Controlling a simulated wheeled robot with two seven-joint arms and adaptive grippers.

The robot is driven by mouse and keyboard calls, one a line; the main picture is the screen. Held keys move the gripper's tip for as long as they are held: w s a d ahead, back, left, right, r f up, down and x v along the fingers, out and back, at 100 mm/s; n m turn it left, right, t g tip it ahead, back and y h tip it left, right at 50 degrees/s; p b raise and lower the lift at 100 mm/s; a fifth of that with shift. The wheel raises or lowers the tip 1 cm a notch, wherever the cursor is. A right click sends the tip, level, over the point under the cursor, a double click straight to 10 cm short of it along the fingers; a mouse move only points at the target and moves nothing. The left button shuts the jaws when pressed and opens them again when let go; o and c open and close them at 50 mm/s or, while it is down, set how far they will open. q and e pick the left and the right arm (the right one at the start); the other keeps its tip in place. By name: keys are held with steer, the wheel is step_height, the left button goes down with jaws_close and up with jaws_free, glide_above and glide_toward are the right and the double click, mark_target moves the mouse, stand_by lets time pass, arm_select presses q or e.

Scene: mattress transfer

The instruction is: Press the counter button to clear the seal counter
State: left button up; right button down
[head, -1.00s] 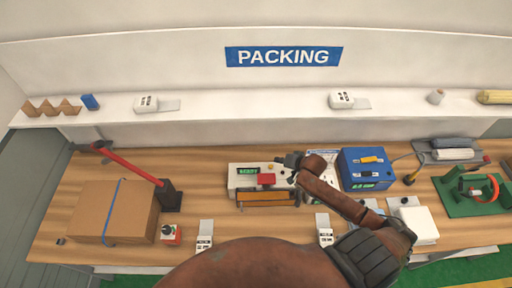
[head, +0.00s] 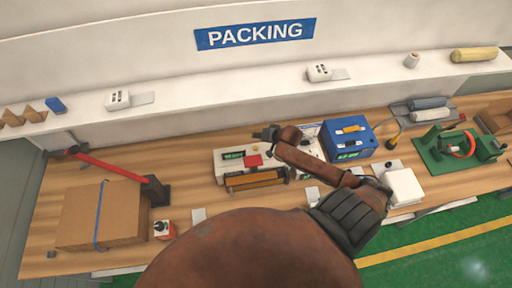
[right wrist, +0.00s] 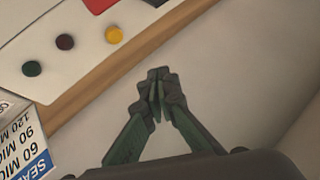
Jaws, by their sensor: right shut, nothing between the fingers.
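The white sealer (head: 228,168) stands on the bench, with a small green-lit display (head: 233,155), a red block (head: 253,160) and a brown bar along its front. My right gripper (head: 265,132) reaches over its back right part in the head view. In the right wrist view the gripper (right wrist: 157,95) is shut and empty, fingertips together. The fingertips appear apart from all three. I cannot read which one is the counter button. My left gripper is not in view.
A blue box (head: 338,150) stands right of the sealer. A cardboard box (head: 130,215) and a red-handled tool (head: 110,165) are at left. A white shelf (head: 210,85) runs behind.

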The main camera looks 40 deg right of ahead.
steer(key=b, duration=0.5)
glide_above(257, 148)
step_height(257, 148, down, 5)
steer(key=shift+r, duration=0.15)
steer(key=shift+a+f, duration=0.1)
steer(key=shift+f, duration=0.3)
steer(key=shift+f+b, duration=0.35)
steer(key=shift+f, duration=0.45)
steer(key=shift+f, duration=0.2)
steer(key=shift+f, duration=0.2)
